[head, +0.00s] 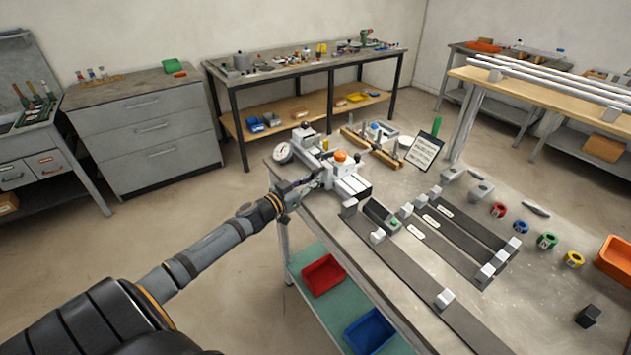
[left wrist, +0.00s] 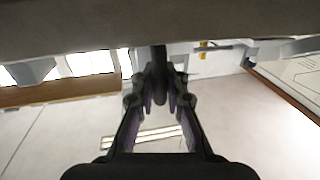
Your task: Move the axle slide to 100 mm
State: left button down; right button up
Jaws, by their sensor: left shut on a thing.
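A grey-white fixture (head: 347,183) with an orange knob (head: 340,155) and a round dial (head: 283,152) stands at the far left corner of the work table (head: 365,262). My left gripper (head: 316,180) is at the near left side of this fixture. In the left wrist view its fingers (left wrist: 160,95) close on a dark, slim handle-like part (left wrist: 160,60). I cannot tell which part of the fixture is the axle slide. Its scale and its setting in millimetres are not readable. My right gripper is not in view.
Dark rails (head: 455,240) with light blocks lie on the table, beside a dark block with a green mark (head: 380,215). A small sign (head: 423,150) stands behind. Several coloured rings and an orange bin (head: 614,258) are at the right. Red (head: 323,275) and blue (head: 369,331) bins sit below.

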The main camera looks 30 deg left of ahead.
pick_arm(q)
jog(key=shift+w+a, duration=0.3)
jog(key=shift+a, duration=0.35)
jog(key=c, duration=1.7)
grip_release()
jog(key=o, duration=0.3)
jog(key=shift+s+a, duration=0.15)
jog(key=shift+a, duration=0.1)
jog(key=shift+d, duration=0.15)
jog(key=shift+d, duration=0.1)
